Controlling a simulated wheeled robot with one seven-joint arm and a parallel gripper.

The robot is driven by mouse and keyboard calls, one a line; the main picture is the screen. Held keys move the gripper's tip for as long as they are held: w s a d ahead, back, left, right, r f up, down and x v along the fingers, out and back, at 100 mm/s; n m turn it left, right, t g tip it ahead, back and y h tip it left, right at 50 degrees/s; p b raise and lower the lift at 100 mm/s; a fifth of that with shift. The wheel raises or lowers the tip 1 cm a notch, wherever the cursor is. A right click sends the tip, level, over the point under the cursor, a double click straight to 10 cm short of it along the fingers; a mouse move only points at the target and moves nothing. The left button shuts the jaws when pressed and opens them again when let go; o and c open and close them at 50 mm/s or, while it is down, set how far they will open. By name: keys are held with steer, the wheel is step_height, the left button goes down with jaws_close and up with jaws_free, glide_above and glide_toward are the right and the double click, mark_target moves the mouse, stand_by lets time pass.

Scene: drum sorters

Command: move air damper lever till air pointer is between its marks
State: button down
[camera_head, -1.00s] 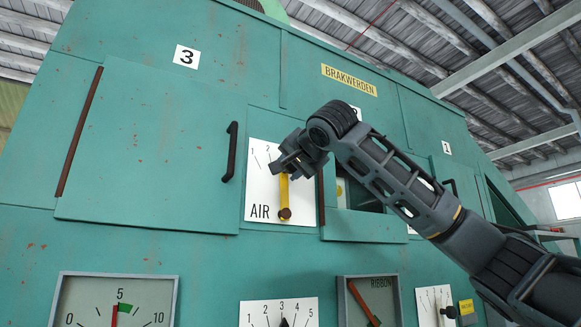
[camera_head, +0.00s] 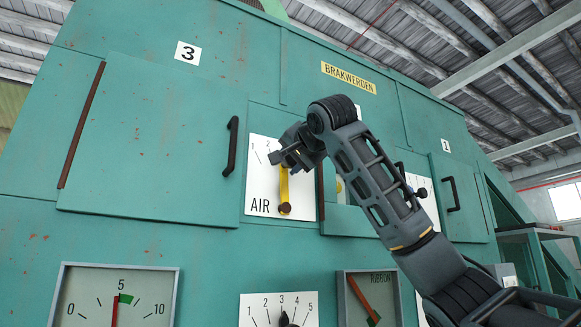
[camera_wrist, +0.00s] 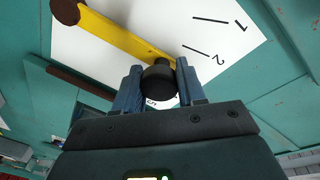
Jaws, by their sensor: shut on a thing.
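The yellow air damper lever (camera_head: 284,186) stands almost upright on the white plate marked AIR (camera_head: 300,207), with its brown pivot at the bottom. My gripper (camera_head: 284,158) is at the lever's upper end. In the wrist view, the fingers (camera_wrist: 160,84) are shut on the lever's dark round knob (camera_wrist: 159,82), and the yellow arm (camera_wrist: 120,35) runs to the pivot at upper left. A gauge (camera_head: 67,290) at lower left has a red needle (camera_head: 115,313) near 5, by the left edge of a green band. Its name is not visible, so I cannot tell whether it is the air pointer.
A closed door with a black handle (camera_head: 231,147) is left of the plate. A numbered dial (camera_head: 250,303) and a RIBBON gauge (camera_head: 343,300) sit below. Another door handle (camera_head: 452,194) is at right. My arm hides part of the panel there.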

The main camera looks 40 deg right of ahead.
steer(key=shift+s+d+r+m+b, duration=0.2)
steer(key=shift+d+r+m+b, duration=0.1)
steer(key=shift+r+b, duration=0.1)
steer(key=shift+s+d+f+m, duration=0.1)
steer(key=shift+d+f+m, duration=0.2)
steer(key=shift+d, duration=0.2)
steer(key=c, duration=0.9)
jaws_free()
steer(key=shift+d, duration=0.1)
steer(key=shift+o, duration=1)
steer(key=shift+f, duration=0.15)
steer(key=b+v, duration=0.2)
steer(key=v, duration=0.6)
